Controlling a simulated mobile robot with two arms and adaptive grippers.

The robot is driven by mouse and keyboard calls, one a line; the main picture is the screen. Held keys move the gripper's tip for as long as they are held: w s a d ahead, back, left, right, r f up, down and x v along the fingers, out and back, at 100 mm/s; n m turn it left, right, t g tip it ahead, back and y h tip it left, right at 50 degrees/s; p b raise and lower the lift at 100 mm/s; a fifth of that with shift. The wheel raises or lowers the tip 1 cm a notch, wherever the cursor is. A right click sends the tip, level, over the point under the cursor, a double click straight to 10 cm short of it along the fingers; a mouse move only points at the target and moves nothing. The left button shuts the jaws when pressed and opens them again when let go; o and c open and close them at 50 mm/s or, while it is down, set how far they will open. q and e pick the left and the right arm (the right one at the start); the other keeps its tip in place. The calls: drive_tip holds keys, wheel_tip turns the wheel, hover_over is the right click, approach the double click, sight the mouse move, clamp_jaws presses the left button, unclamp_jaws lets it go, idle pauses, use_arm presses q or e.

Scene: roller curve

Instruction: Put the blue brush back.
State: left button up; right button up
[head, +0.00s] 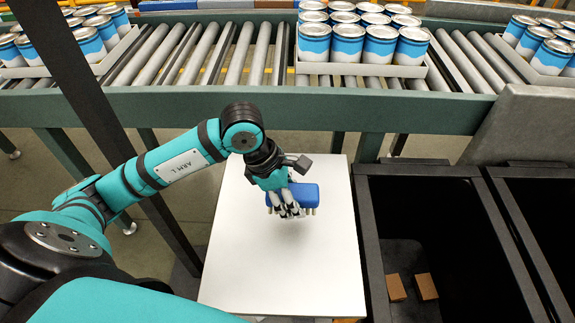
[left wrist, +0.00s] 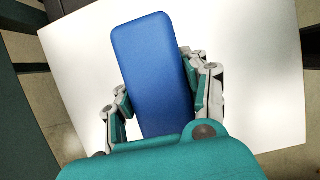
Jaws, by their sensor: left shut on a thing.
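The blue brush (head: 305,194) has a blue block back and pale bristles pointing down. My left gripper (head: 286,208) is shut on it over the white tabletop (head: 280,255). In the left wrist view the brush's flat blue back (left wrist: 152,70) lies between the two fingers of my left gripper (left wrist: 158,105). Whether the bristles touch the tabletop or hang just above it I cannot tell. The fingers hide part of the brush. My right gripper is not in view.
A green-framed roller conveyor (head: 220,110) runs behind the table, with trays of blue and white cans (head: 348,43) on it. Right of the table stands a dark open bin (head: 440,200) with two brown blocks (head: 426,286) inside. A dark post (head: 95,100) rises at the left.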

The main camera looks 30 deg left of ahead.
use_arm(q)
drive_tip(key=w+a, duration=0.1)
drive_tip(key=w, duration=0.1)
drive_tip(key=w+a+p, duration=0.1)
drive_tip(key=w, duration=0.1)
drive_tip(key=w+a, duration=0.1)
drive_tip(key=w, duration=0.1)
drive_tip(key=shift+a, duration=0.3)
drive_tip(key=p, duration=0.2)
hover_over(292, 171)
drive_tip(key=a, duration=0.1)
drive_tip(key=shift+s+f, duration=0.45)
drive_tip(key=shift+f, duration=0.05)
drive_tip(key=shift+w+a+f, duration=0.1)
drive_tip(key=shift+w, duration=0.05)
drive_tip(key=shift+f, duration=0.2)
wheel_tip(292, 171, down, 3)
drive_tip(key=shift+r+p, duration=0.1)
drive_tip(key=shift+p, duration=0.25)
drive_tip(key=shift+a, duration=0.1)
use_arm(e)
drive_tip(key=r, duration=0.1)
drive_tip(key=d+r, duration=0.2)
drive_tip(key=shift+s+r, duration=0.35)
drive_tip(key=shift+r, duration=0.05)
use_arm(q)
drive_tip(key=shift+f, duration=0.2)
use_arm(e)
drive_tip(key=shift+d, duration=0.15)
